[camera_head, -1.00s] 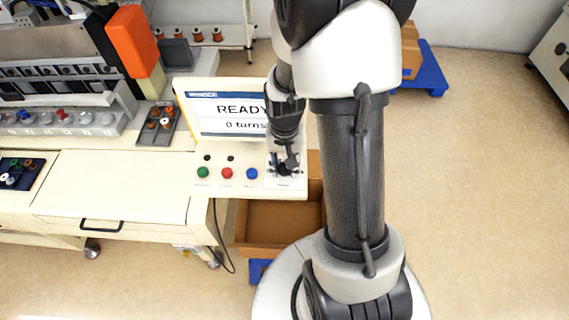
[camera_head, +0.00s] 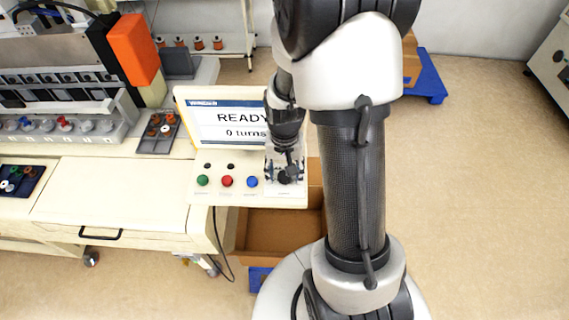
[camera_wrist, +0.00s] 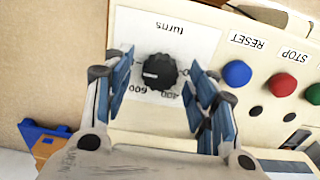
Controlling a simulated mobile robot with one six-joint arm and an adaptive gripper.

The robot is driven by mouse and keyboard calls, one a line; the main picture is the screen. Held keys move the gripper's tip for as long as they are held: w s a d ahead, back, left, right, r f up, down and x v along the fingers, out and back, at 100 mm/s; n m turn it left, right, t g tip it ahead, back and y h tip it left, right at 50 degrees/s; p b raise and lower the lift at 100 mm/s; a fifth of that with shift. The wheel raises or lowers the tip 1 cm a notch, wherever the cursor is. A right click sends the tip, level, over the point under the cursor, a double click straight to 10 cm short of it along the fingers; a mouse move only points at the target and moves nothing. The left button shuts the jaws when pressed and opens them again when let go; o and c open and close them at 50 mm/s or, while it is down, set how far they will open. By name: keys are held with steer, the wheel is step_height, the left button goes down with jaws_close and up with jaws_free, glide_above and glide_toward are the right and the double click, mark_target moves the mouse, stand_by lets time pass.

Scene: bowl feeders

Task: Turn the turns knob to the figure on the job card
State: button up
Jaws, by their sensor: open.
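The turns knob (camera_wrist: 158,71) is black and ribbed with a pale pointer mark, on a white plate lettered "turns" that reads upside down in the wrist view. Figures including 600 are printed around it, and some are partly hidden. My gripper (camera_wrist: 160,85) is open, with one finger on each side of the knob and visible gaps between. In the head view my gripper (camera_head: 284,168) is over the panel's right end. The screen (camera_head: 228,124) shows READY and 0 turns, its right edge hidden by my arm. I cannot make out a job card.
Green (camera_head: 203,181), red (camera_head: 227,181) and blue (camera_head: 252,182) buttons sit left of the knob plate. In the wrist view, RESET (camera_wrist: 237,74) is blue and STOP (camera_wrist: 284,85) is red. A cardboard box (camera_head: 270,228) stands below the panel. Spool trays lie further left.

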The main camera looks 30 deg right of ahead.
mark_target(284, 175)
step_height(284, 175, up, 12)
steer(key=shift+f, duration=0.15)
steer(key=shift+a, duration=0.1)
stand_by(0.6)
steer(key=s+a+f+n+t+b, duration=0.2)
steer(key=s+a+n+b, duration=0.1)
steer(key=s+a+b, duration=0.2)
steer(key=s+a+f+n+t+b, duration=0.2)
steer(key=s+a+n+b, duration=0.2)
steer(key=s+b, duration=0.4)
steer(key=a+b, duration=0.1)
steer(key=b, duration=0.3)
steer(key=shift+s+a+t, duration=0.3)
steer(key=shift+s, duration=0.05)
stand_by(0.9)
